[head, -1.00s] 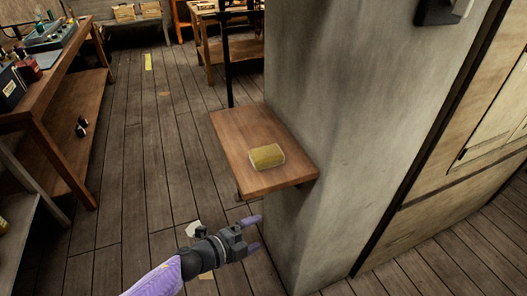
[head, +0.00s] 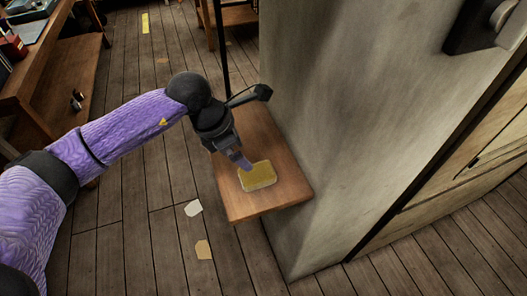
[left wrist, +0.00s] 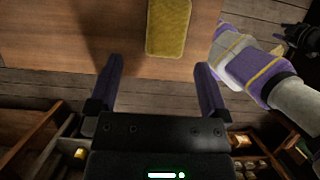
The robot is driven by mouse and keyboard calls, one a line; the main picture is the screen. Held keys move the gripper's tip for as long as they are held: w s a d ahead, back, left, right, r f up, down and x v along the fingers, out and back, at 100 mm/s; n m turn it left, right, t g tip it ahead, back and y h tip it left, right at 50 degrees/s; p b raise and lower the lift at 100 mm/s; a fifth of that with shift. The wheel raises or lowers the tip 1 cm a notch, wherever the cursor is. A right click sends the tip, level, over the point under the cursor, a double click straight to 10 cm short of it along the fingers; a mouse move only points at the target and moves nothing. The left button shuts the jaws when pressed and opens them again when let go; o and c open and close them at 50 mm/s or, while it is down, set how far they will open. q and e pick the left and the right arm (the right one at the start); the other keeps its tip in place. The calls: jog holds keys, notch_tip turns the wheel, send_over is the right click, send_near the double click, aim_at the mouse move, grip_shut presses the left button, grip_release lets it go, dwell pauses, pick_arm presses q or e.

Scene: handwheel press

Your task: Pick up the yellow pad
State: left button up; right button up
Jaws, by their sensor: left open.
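The yellow pad (head: 258,176) lies flat on a small wooden shelf (head: 240,208) fixed to a grey pillar. My left gripper (head: 245,163) is over the shelf, pointing down, with a finger close to the pad's far left edge in the head view. In the left wrist view, the gripper (left wrist: 158,72) is open and empty. Its two fingers are wide apart, and the pad (left wrist: 168,27) lies ahead of the gap between them, a little right of its middle. I cannot tell whether a finger touches the pad.
The grey pillar (head: 340,120) rises right beside the shelf. A thin black post (head: 221,50) stands behind it. A wooden workbench (head: 75,60) is at the far left. Paper scraps (head: 193,208) lie on the plank floor, which is otherwise mostly clear left of the shelf.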

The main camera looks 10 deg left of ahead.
aim_at(255, 172)
pick_arm(q)
jog(key=x, duration=0.2)
jog(key=s+x, duration=0.1)
jog(key=x, duration=0.1)
jog(key=shift+w+d+f, duration=0.15)
jog(key=shift+d+f, duration=0.05)
jog(key=x, duration=0.5)
jog(key=shift+a, duration=0.1)
pick_arm(e)
jog(key=shift+s+d+f, duration=0.1)
jog(key=shift+s+f, duration=0.1)
jog(key=shift+s, duration=0.6)
pick_arm(q)
jog(key=c, duration=1.1)
jog(key=shift+o, duration=0.2)
notch_tip(255, 172, up, 10)
jog(key=shift+r, duration=0.1)
pick_arm(e)
jog(key=shift+w+a+r, duration=0.1)
jog(key=shift+a+r, duration=0.15)
jog(key=shift+r, duration=0.1)
